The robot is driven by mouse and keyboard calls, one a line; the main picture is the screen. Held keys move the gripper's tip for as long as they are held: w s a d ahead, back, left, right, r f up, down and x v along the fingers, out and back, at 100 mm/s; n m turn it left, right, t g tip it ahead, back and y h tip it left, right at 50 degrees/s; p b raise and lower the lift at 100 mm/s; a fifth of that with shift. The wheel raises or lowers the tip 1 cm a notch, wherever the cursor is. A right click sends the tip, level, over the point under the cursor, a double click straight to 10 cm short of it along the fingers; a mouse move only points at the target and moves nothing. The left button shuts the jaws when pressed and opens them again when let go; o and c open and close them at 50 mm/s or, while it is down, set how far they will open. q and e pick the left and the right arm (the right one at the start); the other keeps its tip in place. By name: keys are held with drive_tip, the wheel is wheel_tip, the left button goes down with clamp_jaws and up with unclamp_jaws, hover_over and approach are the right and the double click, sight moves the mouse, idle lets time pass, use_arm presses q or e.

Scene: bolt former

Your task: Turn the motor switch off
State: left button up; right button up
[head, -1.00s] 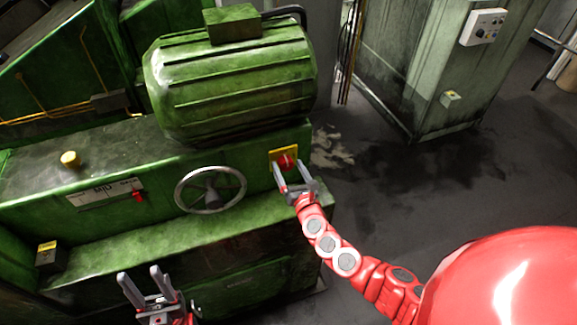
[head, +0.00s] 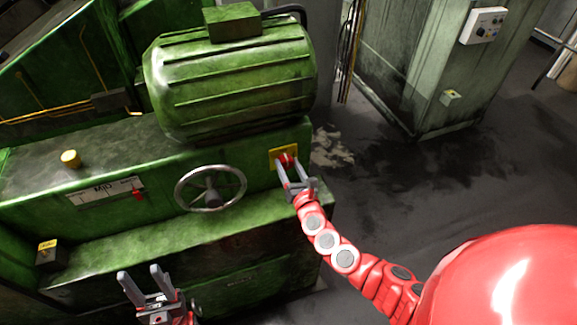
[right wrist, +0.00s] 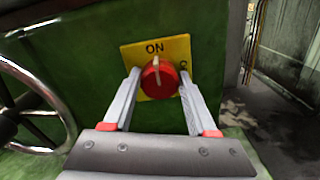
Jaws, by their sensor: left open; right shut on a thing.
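The motor switch is a red rotary knob (right wrist: 160,78) on a yellow plate (right wrist: 184,48) on the green machine's front. In the right wrist view its pale pointer line stands nearly upright, toward the word ON; lettering at the plate's right is mostly hidden. My right gripper (right wrist: 158,84) has a finger on each side of the knob and is shut on it. In the head view the right gripper (head: 287,168) partly covers the knob and plate. My left gripper (head: 143,277) is open and empty, low in front of the machine.
A spoked handwheel (head: 211,189) sits left of the switch. A small red lever (head: 139,194) is further left. The large green motor (head: 235,82) is above. A grey-green cabinet (head: 398,68) stands at the back right, with dark floor between.

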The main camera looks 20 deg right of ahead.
drive_tip(key=m+b, duration=0.2)
drive_tip(key=m, duration=0.1)
drive_tip(key=shift+d+f+b, duration=0.1)
drive_tip(key=shift+f+b, duration=0.15)
drive_tip(key=shift+b, duration=0.05)
drive_tip(key=m+b, duration=0.2)
drive_tip(key=m, duration=0.2)
drive_tip(key=shift+m, duration=0.4)
drive_tip(key=m+b, duration=0.2)
drive_tip(key=m, duration=0.2)
drive_tip(key=m+b, duration=0.1)
drive_tip(key=m, duration=0.5)
drive_tip(key=shift+f+b, duration=0.1)
drive_tip(key=shift+b, duration=0.2)
drive_tip(key=o, duration=1.4)
drive_tip(key=shift+c, duration=0.2)
drive_tip(key=shift+s, duration=0.1)
